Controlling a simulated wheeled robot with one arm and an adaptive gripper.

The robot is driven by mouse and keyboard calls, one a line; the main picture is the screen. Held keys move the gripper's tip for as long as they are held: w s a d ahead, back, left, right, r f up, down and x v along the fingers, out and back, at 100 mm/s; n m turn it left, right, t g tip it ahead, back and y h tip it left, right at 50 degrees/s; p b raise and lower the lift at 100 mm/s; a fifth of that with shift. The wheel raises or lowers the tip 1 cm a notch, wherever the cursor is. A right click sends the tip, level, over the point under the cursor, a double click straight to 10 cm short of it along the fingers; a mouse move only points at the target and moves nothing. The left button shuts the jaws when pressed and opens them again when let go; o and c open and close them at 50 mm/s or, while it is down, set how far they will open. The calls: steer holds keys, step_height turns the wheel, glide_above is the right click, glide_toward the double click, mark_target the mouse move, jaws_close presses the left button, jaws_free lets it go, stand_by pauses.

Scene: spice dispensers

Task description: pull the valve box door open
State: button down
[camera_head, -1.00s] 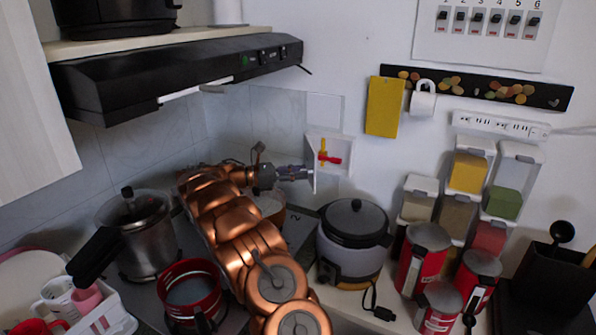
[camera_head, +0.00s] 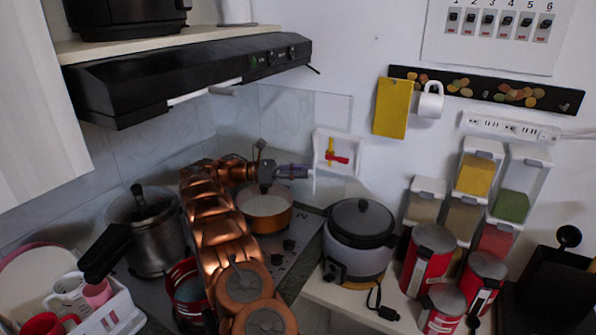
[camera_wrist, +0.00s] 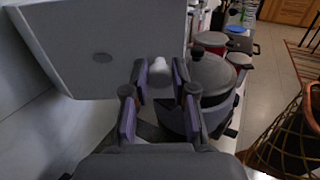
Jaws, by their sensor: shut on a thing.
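The valve box (camera_head: 357,157) is a small white box on the wall, with a yellow and red valve (camera_head: 335,157) showing inside. Its door stands open at the box's left side, seen nearly edge-on in the head view. In the wrist view the door (camera_wrist: 105,55) is a grey panel at upper left, with a small white knob (camera_wrist: 159,70) on it. My gripper (camera_head: 308,172) is beside the box's left edge. In the wrist view my gripper (camera_wrist: 160,80) has its fingers on both sides of the knob, shut on it.
A rice cooker (camera_head: 358,230) stands just below and right of the box. An orange pot (camera_head: 265,215) sits on the stove under my arm. A range hood (camera_head: 190,75) hangs above left. Spice dispensers (camera_head: 465,210) and red cans (camera_head: 428,255) are at the right.

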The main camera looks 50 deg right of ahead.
steer(key=shift+w+a+m+g+y, duration=0.1)
steer(key=shift+w+m+g+y, duration=0.2)
steer(key=shift+y, duration=0.1)
stand_by(0.6)
steer(key=c, duration=1)
jaws_free()
steer(key=shift+o, duration=0.2)
steer(key=shift+s+d+n+t+h+b, duration=0.35)
steer(key=shift+s+n+t+h+b, duration=0.2)
steer(key=shift+s+n+t+h, duration=0.25)
